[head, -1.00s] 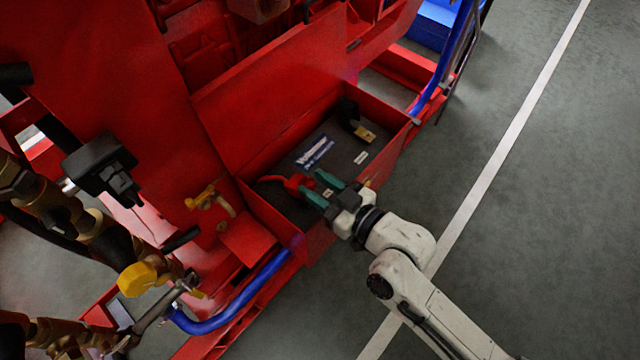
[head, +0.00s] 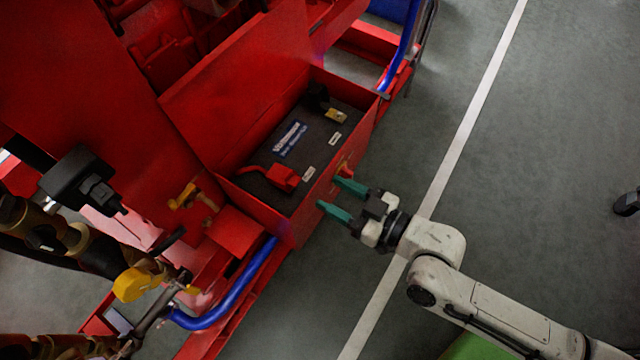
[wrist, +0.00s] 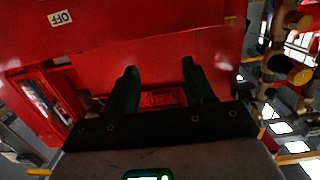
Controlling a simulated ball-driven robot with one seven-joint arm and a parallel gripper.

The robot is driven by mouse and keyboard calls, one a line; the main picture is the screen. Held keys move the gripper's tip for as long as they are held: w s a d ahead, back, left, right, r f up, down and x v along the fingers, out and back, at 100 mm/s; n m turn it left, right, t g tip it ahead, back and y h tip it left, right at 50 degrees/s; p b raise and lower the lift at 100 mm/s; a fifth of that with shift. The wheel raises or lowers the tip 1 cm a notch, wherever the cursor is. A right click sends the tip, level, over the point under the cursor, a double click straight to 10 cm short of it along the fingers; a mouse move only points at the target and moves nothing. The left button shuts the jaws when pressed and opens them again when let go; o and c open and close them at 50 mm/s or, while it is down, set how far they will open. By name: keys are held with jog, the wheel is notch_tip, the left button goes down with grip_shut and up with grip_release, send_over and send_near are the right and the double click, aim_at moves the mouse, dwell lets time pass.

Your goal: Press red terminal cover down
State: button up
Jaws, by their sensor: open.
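The red terminal cover (head: 284,177), with a red cable, sits at the near-left end of the dark battery top (head: 310,139), inside an open red box (head: 289,231). I cannot tell how firmly it is seated. My gripper (head: 331,195), with green fingers, is open and empty. In the head view it appears outside the box, to the right of the cover and apart from it. In the wrist view the open fingers (wrist: 160,72) face a red panel (wrist: 165,35); I cannot make out the cover there.
A black terminal cover (head: 318,97) is at the battery's far end. A small red and yellow part (head: 345,170) is by the box's right wall. A blue pipe (head: 232,298) runs below the box. Open floor (head: 540,150) lies to the right.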

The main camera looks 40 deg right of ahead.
jog(key=shift+s+d+r, duration=0.1)
jog(key=shift+s+d, duration=0.05)
jog(key=shift+s, duration=0.2)
